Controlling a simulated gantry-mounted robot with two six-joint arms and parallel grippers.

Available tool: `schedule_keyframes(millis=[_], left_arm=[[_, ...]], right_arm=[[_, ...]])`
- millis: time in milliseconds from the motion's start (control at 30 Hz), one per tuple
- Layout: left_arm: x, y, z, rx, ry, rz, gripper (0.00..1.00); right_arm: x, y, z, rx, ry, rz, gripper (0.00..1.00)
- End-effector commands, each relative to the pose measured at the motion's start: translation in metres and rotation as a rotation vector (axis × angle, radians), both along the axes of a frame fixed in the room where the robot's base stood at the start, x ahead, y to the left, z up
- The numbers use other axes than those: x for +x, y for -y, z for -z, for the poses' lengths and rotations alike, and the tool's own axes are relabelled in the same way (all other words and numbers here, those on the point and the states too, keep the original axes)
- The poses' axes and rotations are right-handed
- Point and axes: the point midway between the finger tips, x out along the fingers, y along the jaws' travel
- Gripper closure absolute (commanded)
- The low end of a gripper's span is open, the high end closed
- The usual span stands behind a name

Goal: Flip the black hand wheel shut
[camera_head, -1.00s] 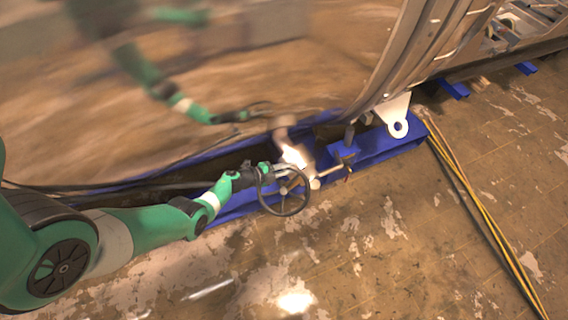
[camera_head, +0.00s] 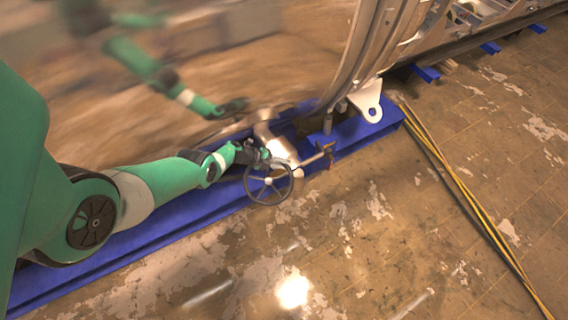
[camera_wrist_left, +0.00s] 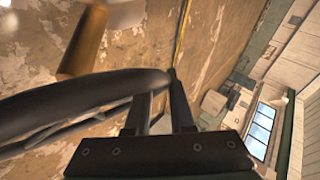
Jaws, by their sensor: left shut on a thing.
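The black hand wheel (camera_head: 269,203) is a thin dark ring with spokes, low beside the shiny chamber wall near a blue beam. Its rim also shows large in the left wrist view (camera_wrist_left: 75,98), coming in from the left. My left gripper (camera_head: 264,160) is at the upper edge of the wheel. In the left wrist view its two dark fingers (camera_wrist_left: 162,95) are close together at the end of the visible rim, shut on it; the exact contact is partly hidden. My right gripper is not seen as a direct view in either picture.
A blue beam (camera_head: 150,231) runs along the chamber's foot. A metal rod with a brown end (camera_head: 328,153) is right of the wheel. A white lug (camera_head: 372,100) stands above it. Yellow cables (camera_head: 455,180) lie on the worn floor, which is otherwise clear in front.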

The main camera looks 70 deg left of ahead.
Motion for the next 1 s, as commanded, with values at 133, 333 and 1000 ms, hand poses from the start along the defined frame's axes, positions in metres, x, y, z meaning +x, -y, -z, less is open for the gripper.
schedule_keyframes(millis=[133, 333, 1000], left_arm=[[-0.001, 0.001, 0.002, 0.004, -0.005, 0.005, 1.00], [-0.001, 0.001, 0.002, 0.005, -0.007, 0.005, 1.00], [-0.021, -0.002, -0.024, 0.001, -0.004, 0.000, 0.49]], right_arm=[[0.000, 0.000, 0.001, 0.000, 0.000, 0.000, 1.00], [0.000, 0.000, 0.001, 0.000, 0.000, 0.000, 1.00], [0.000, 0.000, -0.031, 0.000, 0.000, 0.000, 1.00]])
